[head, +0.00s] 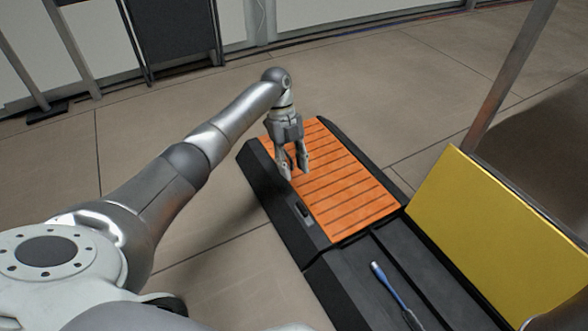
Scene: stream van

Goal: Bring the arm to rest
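My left arm reaches in from the left of the head view. My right gripper is not in view.
The orange panel sits in a black frame (288,222). A blue-handled tool (390,285) lies on the dark surface nearer me. A yellow panel (480,230) stands tilted at the right, beside a metal post (510,75). Tiled floor (180,250) left of the frame is clear.

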